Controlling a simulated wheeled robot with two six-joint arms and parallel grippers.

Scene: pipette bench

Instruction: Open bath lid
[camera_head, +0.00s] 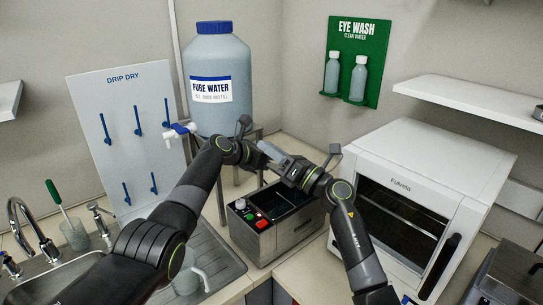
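The bath (287,240) is a steel-grey box with a dark top, standing on the bench in the middle. Its front left corner carries a pale knob and red and green buttons. A dark rectangle (268,206) shows on its top; I cannot tell whether this is the lid or the open basin. My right gripper (277,158) is above the back of the bath, pointing left. My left gripper (258,152) is close beside it, overlapping it in the view. The fingertips are small and overlap, so neither opening is clear. My arms hide the back of the bath.
A white oven (430,155) stands close on the right. A large water bottle (217,75) stands on a stand behind my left arm. A drip-dry board (118,150) and a sink with a tap (38,235) are on the left. A white shelf (470,98) juts out at the upper right.

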